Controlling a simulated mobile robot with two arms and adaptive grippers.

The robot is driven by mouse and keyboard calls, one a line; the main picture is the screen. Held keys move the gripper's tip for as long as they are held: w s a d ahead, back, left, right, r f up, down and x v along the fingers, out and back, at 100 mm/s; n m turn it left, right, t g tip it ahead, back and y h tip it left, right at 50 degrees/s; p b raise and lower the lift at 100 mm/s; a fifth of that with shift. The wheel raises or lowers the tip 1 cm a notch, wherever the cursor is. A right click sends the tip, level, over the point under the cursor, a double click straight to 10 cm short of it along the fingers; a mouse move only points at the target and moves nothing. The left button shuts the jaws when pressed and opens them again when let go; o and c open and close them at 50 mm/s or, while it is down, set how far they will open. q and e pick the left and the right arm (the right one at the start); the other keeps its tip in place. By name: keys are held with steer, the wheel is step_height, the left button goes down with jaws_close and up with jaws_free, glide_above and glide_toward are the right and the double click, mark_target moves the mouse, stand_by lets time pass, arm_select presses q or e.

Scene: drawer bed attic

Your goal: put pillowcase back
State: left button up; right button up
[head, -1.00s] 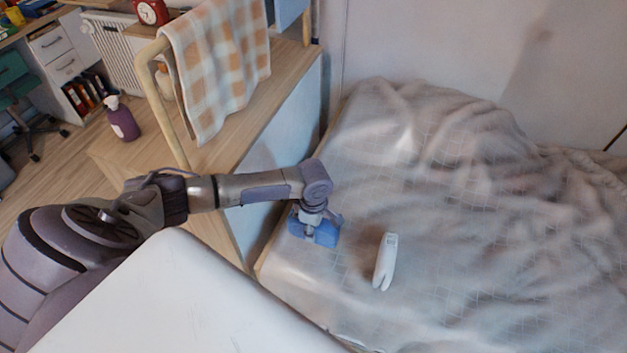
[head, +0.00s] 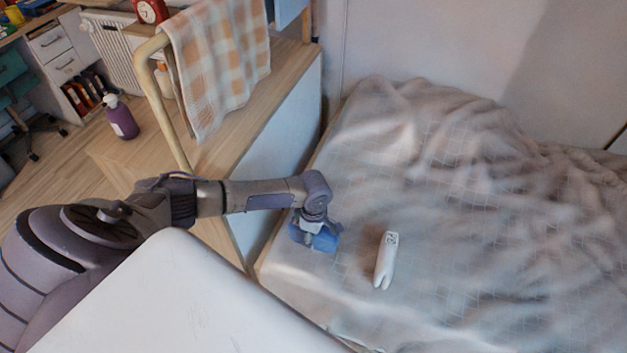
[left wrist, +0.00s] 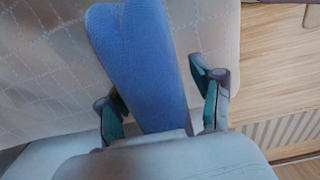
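A blue cloth item (head: 327,241), which looks like the folded pillowcase, is at the left edge of the bed, under my left gripper (head: 314,232). In the left wrist view the blue cloth (left wrist: 145,60) stands between the two green-padded fingers of my left gripper (left wrist: 163,95). The fingers are spread, with a gap visible on each side of the cloth. The gripper hides part of the cloth in the head view. My right gripper is not in view.
The bed's rumpled pale cover (head: 450,170) fills the right side. A small white two-pronged object (head: 385,260) lies on it. A wooden ledge (head: 260,110) with a rail and checked towel (head: 215,65) borders the bed. A purple bottle (head: 122,120) stands farther left.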

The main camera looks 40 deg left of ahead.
arm_select(q)
step_height(320, 180, up, 12)
steer(key=shift+r+p, duration=0.15)
steer(key=shift+p, duration=0.65)
